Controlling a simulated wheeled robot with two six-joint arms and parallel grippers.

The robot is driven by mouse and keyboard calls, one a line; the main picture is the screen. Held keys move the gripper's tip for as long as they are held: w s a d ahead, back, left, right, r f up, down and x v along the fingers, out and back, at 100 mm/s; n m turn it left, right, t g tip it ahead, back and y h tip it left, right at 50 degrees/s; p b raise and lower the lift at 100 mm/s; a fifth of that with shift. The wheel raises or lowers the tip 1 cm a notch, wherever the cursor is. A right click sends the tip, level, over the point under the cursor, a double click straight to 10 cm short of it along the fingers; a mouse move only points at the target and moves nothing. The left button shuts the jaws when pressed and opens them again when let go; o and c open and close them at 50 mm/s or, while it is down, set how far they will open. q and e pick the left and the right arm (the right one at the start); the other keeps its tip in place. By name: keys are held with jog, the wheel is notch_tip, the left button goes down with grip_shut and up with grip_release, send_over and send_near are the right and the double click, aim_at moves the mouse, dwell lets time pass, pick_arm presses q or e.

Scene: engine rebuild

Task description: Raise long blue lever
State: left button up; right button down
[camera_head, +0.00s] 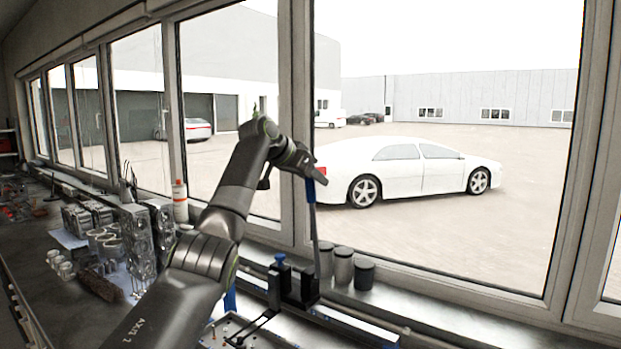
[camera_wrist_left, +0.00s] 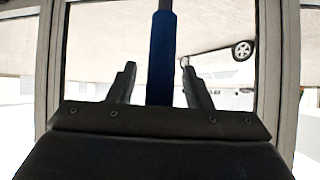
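The long blue lever stands nearly upright at the window side of the bench, with a blue grip (camera_head: 310,192) on top of a thin dark rod (camera_head: 316,235). My left gripper (camera_head: 318,176) is at the top of the blue grip. In the left wrist view, the blue grip (camera_wrist_left: 161,60) runs between the two fingers of my left gripper (camera_wrist_left: 159,82). A gap shows between the grip and each finger, so the gripper is open. The grip's near end is hidden by the gripper's body. My right gripper is not in view.
A black fixture (camera_head: 307,287) with a blue knob (camera_head: 280,258) stands at the lever's foot. Several dark cylinders (camera_head: 343,267) stand to its right by the window sill. Engine parts (camera_head: 137,243) crowd the bench at left. The window frame (camera_head: 297,120) rises close behind the lever.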

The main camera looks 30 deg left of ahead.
pick_arm(q)
jog(key=shift+w, duration=0.1)
jog(key=shift+s+a+r, duration=0.1)
jog(key=shift+s+a, duration=0.05)
jog(key=shift+s, duration=0.2)
jog(key=b+v, duration=0.7)
jog(key=v, duration=0.9)
jog(key=shift+s+r, duration=0.2)
jog(key=shift+s, duration=0.05)
